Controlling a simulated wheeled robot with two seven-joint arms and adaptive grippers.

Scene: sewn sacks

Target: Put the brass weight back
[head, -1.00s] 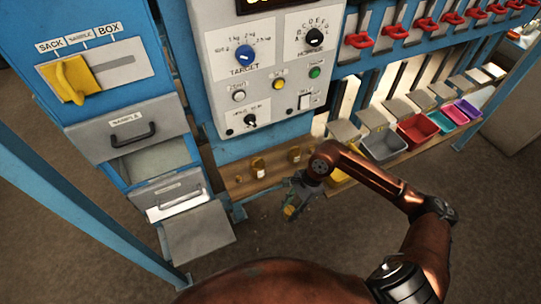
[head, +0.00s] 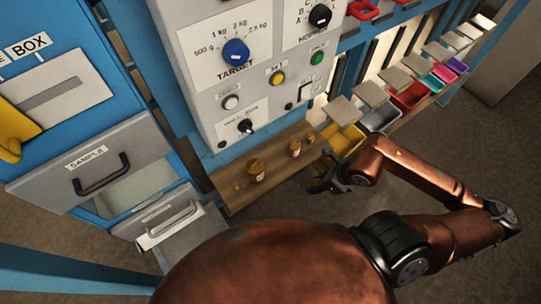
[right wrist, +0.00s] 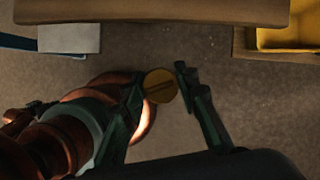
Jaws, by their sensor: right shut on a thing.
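In the right wrist view, my right gripper (right wrist: 160,86) is shut on a round brass weight (right wrist: 158,88), whose flat top with a dark slot shows between the fingers. In the head view, the same gripper (head: 322,184) is in front of and below the wooden shelf (head: 226,206), over the floor, apart from the shelf; the held weight is hard to make out there. Several other brass weights stand on the shelf, among them a larger one (head: 257,170), one to its right (head: 295,148) and a small one (head: 237,187). My left gripper is not in view.
The control panel (head: 215,40) with dials and buttons rises behind the shelf. An open sample drawer (head: 90,165) juts out at left. A yellow bin (head: 346,140) and other coloured bins line the right. Bare shelf shows between the weights.

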